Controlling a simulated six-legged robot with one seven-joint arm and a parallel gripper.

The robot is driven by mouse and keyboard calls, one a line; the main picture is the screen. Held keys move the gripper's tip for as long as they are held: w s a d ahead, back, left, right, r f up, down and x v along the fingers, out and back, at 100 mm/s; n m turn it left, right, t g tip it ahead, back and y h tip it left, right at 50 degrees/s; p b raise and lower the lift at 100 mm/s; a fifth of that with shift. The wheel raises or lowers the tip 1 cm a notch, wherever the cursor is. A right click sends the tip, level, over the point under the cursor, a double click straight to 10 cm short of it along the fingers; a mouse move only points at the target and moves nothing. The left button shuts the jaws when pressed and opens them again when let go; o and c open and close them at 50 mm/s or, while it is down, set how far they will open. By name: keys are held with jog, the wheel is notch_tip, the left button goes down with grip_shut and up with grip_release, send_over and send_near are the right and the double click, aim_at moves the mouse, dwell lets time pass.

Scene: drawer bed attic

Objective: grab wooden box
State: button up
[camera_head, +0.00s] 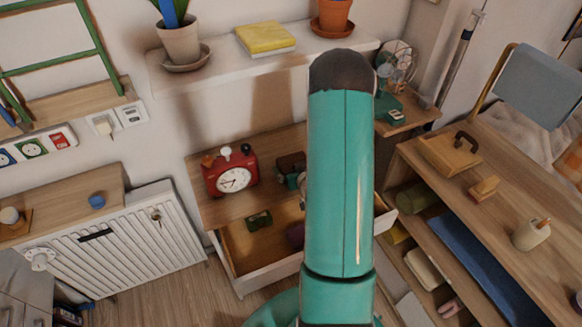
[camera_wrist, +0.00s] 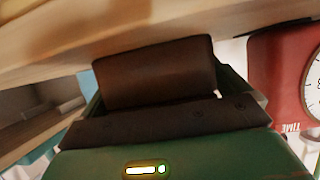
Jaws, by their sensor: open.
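My gripper (camera_wrist: 162,100) fills the middle of the wrist view, with dark brown jaws on a green body. It is open, and I see nothing clearly held in it. In the head view my green arm hides much of the middle, and a dark brown shape (camera_head: 290,167) shows beside it, next to the clock. The wooden box is not recognizable in the wrist view.
A red clock (camera_head: 232,174) stands on the dresser and shows at the right of the wrist view (camera_wrist: 277,75). Below it, an open drawer (camera_head: 238,262) holds small items. The right desk also bears a small wooden block (camera_head: 484,188) and a cream pot (camera_head: 530,235). A wooden surface (camera_wrist: 110,35) crosses the wrist view.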

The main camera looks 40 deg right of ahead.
jog(key=shift+w+d, duration=0.1)
jog(key=shift+w, duration=0.05)
jog(key=c, duration=1.5)
jog(key=shift+c, duration=0.7)
jog(key=shift+r, duration=0.15)
